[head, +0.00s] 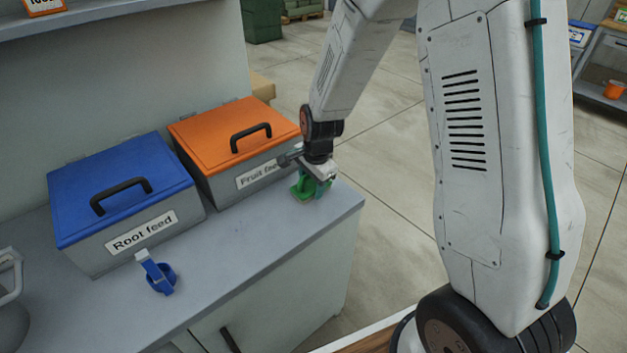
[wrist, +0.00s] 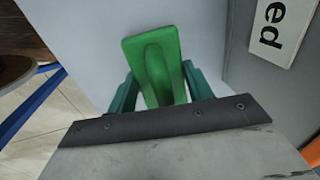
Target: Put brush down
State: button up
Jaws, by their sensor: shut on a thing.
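The brush (wrist: 154,66) has a green body with a raised grip along its middle. My gripper (wrist: 157,88) is shut on it, with one teal finger on each side. In the head view my gripper (head: 314,186) is low over the right end of the grey counter, in front of the orange-lidded box. The green brush (head: 304,188) shows there just under the fingers, at or very close to the counter top. I cannot tell whether it touches. Its bristles are hidden.
The orange-lidded Fruit feed box (head: 222,130) stands just left of my gripper. The blue-lidded Root feed box (head: 120,188) is farther left. A blue scoop-like item (head: 157,275) lies before it. The counter (head: 240,255) is bare between that item and my gripper; its right edge is close.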

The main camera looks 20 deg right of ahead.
jog(key=o, duration=1.3)
notch_tip(320, 180, up, 12)
jog(key=s, duration=0.2)
jog(key=s+d+r+n, duration=0.1)
jog(key=s+r+n, duration=0.3)
jog(key=s, duration=0.5)
jog(key=s+d+r+n, duration=0.1)
jog(key=s+r+n, duration=0.4)
jog(key=s, duration=0.4)
jog(key=s+d+r+n, duration=0.1)
jog(key=s+r+n, duration=0.4)
jog(key=s, duration=0.5)
jog(key=shift+g+h, duration=0.3)
jog(key=shift+g, duration=0.1)
jog(key=shift+w, duration=0.1)
